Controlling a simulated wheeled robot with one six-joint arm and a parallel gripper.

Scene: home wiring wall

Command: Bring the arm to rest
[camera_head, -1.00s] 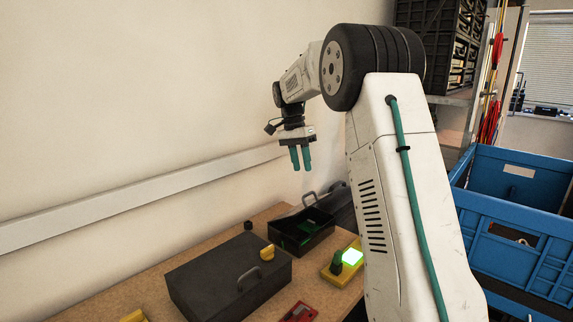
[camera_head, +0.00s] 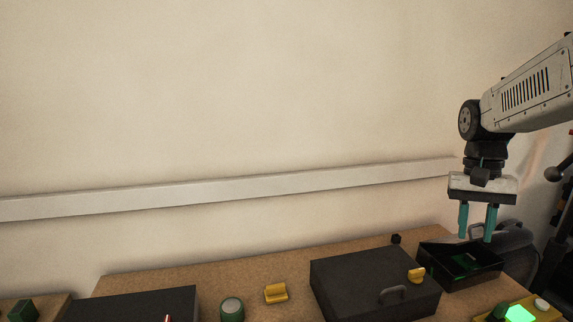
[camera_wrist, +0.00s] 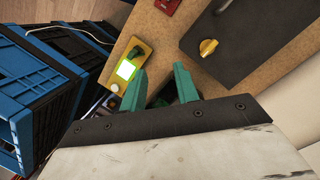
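My gripper (camera_head: 477,222) hangs at the right of the head view, its two teal fingers pointing down. The fingers are apart with nothing between them. It is above the workbench (camera_head: 180,275), over the open black box (camera_head: 484,277) with green inside. In the wrist view the two teal fingertips (camera_wrist: 161,84) also stand apart and empty. Part of the open box is hidden behind the gripper parts there.
A closed dark case (camera_head: 370,285) with a handle and yellow knob stands on the bench. A yellow device (camera_wrist: 127,69) with a lit green screen lies nearby. A blue crate (camera_wrist: 40,95) is beside the bench. A white rail (camera_head: 240,188) runs along the wall.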

